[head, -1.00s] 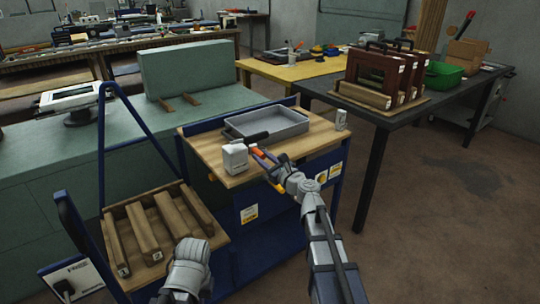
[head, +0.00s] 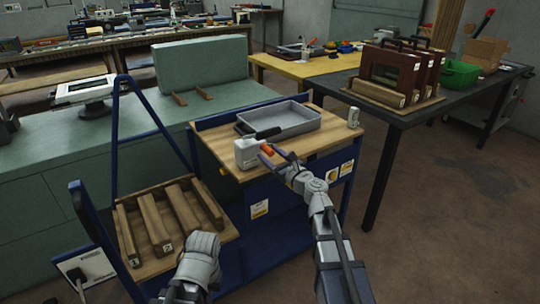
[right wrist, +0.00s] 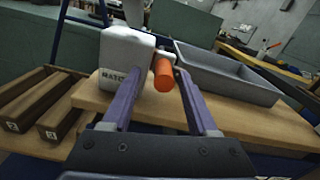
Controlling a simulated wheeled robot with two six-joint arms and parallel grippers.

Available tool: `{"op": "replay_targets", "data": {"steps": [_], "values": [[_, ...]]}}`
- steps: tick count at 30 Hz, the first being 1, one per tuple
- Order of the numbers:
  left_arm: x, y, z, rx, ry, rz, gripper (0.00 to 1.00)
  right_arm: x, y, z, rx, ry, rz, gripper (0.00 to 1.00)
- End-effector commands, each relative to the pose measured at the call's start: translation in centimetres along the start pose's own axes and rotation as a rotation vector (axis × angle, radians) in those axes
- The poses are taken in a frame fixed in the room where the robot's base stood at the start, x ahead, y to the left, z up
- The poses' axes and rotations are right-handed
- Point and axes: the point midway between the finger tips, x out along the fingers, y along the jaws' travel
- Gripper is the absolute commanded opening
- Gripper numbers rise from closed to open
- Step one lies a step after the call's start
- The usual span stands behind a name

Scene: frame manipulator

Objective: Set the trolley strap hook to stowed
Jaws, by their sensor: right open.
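A pale box (head: 248,153) with partly hidden dark lettering beginning "RATC" stands on the trolley's wooden top (head: 228,172); it also shows in the right wrist view (right wrist: 124,56). A short orange handle (head: 267,150) sticks out from its right side, towards me in the right wrist view (right wrist: 163,73). My right gripper (right wrist: 160,84) is open, with one purple finger on each side of the orange handle; I cannot tell whether they touch it. In the head view my right gripper (head: 273,154) partly covers the area right of the box. No separate hook is clear to me. My left fingers do not show.
A grey tray (head: 290,127) with a dark handle beside it lies behind the box. A small pale block (head: 353,117) stands at the top's right end. Wooden bars lie in a lower tray (head: 155,262) at left. A blue upright frame (head: 117,130) rises behind it.

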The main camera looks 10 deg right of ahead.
Motion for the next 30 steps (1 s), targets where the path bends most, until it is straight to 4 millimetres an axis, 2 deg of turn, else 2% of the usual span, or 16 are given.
{"op": "replay_targets", "data": {"steps": [15, 26, 29, 30], "values": [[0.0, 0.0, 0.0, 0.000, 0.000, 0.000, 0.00, -7.2, 0.2, 0.0, 0.000, 0.000, 0.000, 0.59], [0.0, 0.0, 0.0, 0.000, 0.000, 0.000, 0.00, -7.4, 0.3, 0.0, -0.007, 0.001, 0.007, 0.59], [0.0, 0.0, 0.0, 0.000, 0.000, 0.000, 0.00, -7.0, 2.3, -0.3, -0.087, 0.019, 0.062, 0.59], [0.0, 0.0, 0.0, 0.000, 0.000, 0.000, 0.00, -6.8, 3.9, -0.6, -0.153, 0.032, 0.108, 0.59]]}}
